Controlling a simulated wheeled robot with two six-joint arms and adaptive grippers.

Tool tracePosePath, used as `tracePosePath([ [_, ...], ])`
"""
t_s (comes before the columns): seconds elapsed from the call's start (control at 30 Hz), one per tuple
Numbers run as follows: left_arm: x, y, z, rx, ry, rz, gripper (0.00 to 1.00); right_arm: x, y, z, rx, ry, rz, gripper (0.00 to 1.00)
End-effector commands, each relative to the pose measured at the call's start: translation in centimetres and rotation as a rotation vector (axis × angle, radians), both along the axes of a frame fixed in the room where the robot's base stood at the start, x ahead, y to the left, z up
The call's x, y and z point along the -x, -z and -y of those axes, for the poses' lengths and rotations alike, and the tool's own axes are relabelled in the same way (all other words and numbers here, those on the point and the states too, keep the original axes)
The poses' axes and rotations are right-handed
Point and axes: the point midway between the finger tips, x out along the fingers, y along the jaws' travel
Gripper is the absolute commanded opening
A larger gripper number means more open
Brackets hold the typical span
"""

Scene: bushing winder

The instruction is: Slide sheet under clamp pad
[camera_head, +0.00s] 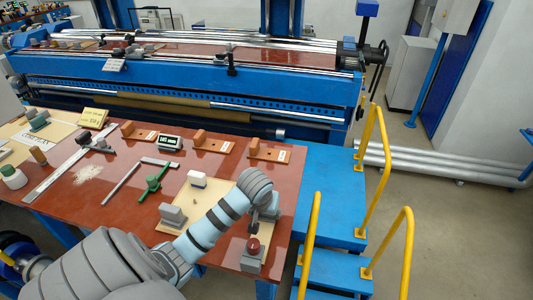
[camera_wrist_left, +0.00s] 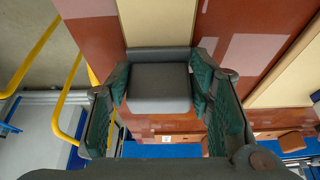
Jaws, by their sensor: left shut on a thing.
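A beige sheet (camera_head: 212,192) lies on the red-brown table, partly hidden by my left arm. A white block (camera_head: 197,180) and a grey block (camera_head: 172,216) stand on it. My left gripper (camera_head: 266,213) is over the table's right part, pointing down. In the left wrist view, its green-padded fingers (camera_wrist_left: 160,92) are shut on a grey block (camera_wrist_left: 160,86), with a beige strip (camera_wrist_left: 158,22) running up from it. A grey base with a red knob (camera_head: 253,246) stands near the gripper in the head view. I cannot tell which part is the clamp pad. My right gripper is not in view.
Wooden brackets (camera_head: 269,152), a green tool (camera_head: 153,183), a metal square (camera_head: 120,183) and a long ruler (camera_head: 65,168) lie on the table. The blue winder (camera_head: 180,85) stands behind. Blue steps with yellow rails (camera_head: 371,160) are at the right.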

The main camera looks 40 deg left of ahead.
Motion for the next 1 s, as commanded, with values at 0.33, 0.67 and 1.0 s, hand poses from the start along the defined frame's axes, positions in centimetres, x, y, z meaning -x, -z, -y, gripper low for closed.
tracePosePath([
  [0.33,0.0,0.0,0.0,0.0,0.0,0.0,0.71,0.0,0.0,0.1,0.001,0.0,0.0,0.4],
  [0.67,0.9,-2.8,0.5,-0.003,0.003,0.004,0.71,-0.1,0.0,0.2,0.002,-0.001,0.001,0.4],
  [1.0,2.5,-6.9,1.3,0.0,0.0,0.0,0.71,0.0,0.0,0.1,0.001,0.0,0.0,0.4],
])
